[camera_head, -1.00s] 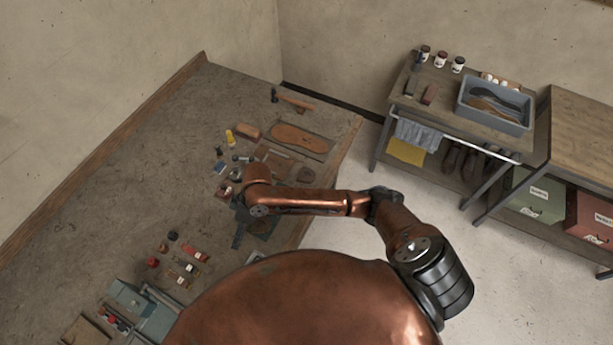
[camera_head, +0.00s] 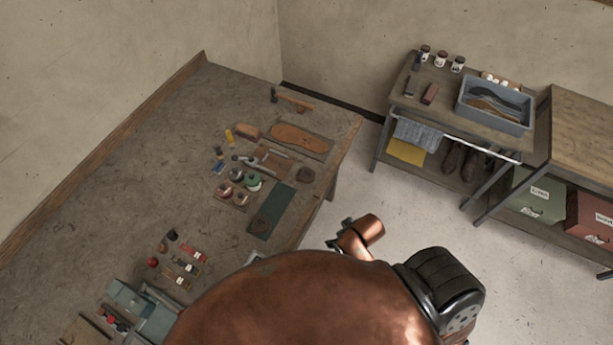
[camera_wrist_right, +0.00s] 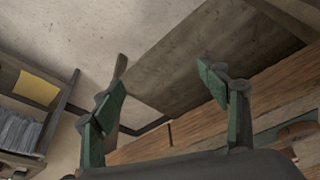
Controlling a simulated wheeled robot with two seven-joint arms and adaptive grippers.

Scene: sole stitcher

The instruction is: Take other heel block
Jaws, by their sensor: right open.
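A small dark brown rounded block (camera_head: 305,174), which looks like a heel block, lies near the bench's right edge in the head view. Another dark brown piece (camera_head: 258,224) lies on the green mat (camera_head: 270,208); I cannot tell whether it is a heel block. My left gripper is not in view.
The workbench (camera_head: 130,175) holds a sole on a dark board (camera_head: 300,140), a hammer (camera_head: 295,102), round tins and several small tools. A side table with a grey tray (camera_head: 495,105) stands at the right. Floor (camera_head: 350,175) lies clear between them.

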